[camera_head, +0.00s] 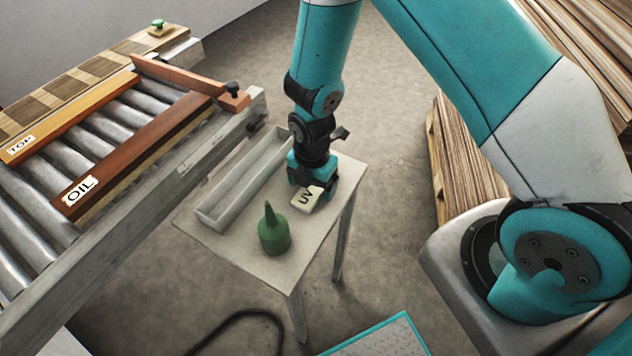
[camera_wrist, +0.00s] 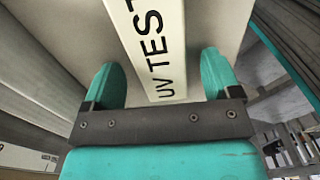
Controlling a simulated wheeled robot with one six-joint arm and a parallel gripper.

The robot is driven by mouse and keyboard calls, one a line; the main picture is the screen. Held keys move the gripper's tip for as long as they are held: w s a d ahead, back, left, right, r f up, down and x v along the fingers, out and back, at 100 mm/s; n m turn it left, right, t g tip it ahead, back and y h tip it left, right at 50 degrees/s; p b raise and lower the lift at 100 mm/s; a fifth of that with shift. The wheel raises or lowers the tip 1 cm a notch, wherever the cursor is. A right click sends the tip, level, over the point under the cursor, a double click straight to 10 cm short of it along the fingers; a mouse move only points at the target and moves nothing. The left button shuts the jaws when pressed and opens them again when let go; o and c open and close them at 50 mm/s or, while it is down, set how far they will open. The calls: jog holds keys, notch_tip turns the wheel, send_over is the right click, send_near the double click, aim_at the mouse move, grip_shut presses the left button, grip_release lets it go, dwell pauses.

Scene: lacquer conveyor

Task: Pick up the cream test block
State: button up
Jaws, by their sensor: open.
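The cream test block (camera_head: 304,200) lies on the small side table (camera_head: 240,234), with "UV" showing in the head view. In the wrist view the cream block (camera_wrist: 150,50) reads "UV TEST" and runs between the two teal fingers. My gripper (camera_head: 315,188) is over the block at the table's right part and hides some of it. In the wrist view my gripper (camera_wrist: 163,78) is open, with a gap between each finger and the block. I cannot tell how far down the fingers reach beside it.
A green squeeze bottle (camera_head: 273,231) stands on the table in front of the block. A long grey open tray (camera_head: 213,219) lies on the table's left side. A roller conveyor (camera_head: 170,195) with boards marked TOP and OIL is further left. Stacked planks (camera_head: 470,150) lie at right.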

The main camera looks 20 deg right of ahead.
jog(key=shift+f, duration=0.25)
jog(key=c, duration=1)
jog(key=shift+r, duration=0.15)
